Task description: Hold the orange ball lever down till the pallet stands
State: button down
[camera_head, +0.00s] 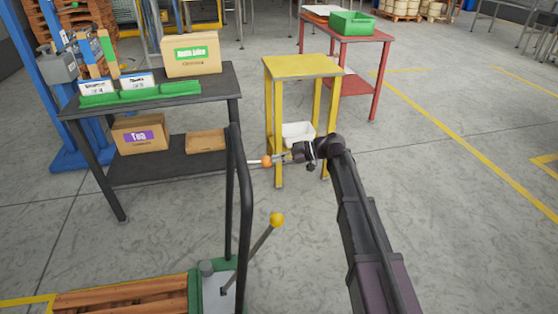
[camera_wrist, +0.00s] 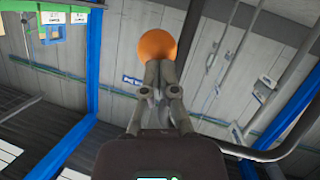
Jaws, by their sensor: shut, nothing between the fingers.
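The orange ball lever (camera_head: 266,161) shows in the head view beside the black upright frame, its pale rod running left from the ball. My gripper (camera_head: 274,160) is at the right of the ball, with its fingers shut. In the wrist view the orange ball (camera_wrist: 157,46) is just beyond the tips of my shut gripper (camera_wrist: 158,66). Whether the tips touch the ball I cannot tell. Wooden slats that look like the pallet (camera_head: 120,296) lie flat at the bottom left, partly cut off by the picture edge.
A yellow-ball lever (camera_head: 277,219) leans up from the green-edged base (camera_head: 193,290). The black tube frame (camera_head: 244,205) stands close left of my gripper. A yellow stand (camera_head: 303,66) is behind, a dark table (camera_head: 215,83) with boxes at left. Floor at right is clear.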

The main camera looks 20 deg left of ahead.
jog(key=shift+s+a+f+b, duration=0.1)
jog(key=shift+a+f+b, duration=0.1)
jog(key=shift+f+b, duration=0.3)
jog(key=shift+s+a+f+b, duration=0.1)
jog(key=shift+a+f+b, duration=0.1)
jog(key=shift+f+b, duration=0.25)
jog(key=shift+f, duration=0.1)
jog(key=shift+w, duration=0.1)
jog(key=shift+d, duration=0.1)
jog(key=d+r+p, duration=0.1)
jog(key=p, duration=0.1)
jog(key=d+r+p, duration=0.1)
jog(key=r, duration=0.1)
jog(key=shift+d+r+p, duration=0.1)
jog(key=shift+r+p, duration=0.2)
jog(key=shift+p, duration=0.1)
jog(key=f+p+v, duration=0.1)
jog(key=p+v, duration=0.1)
jog(key=v, duration=0.8)
jog(key=shift+d, duration=0.2)
dwell(0.3)
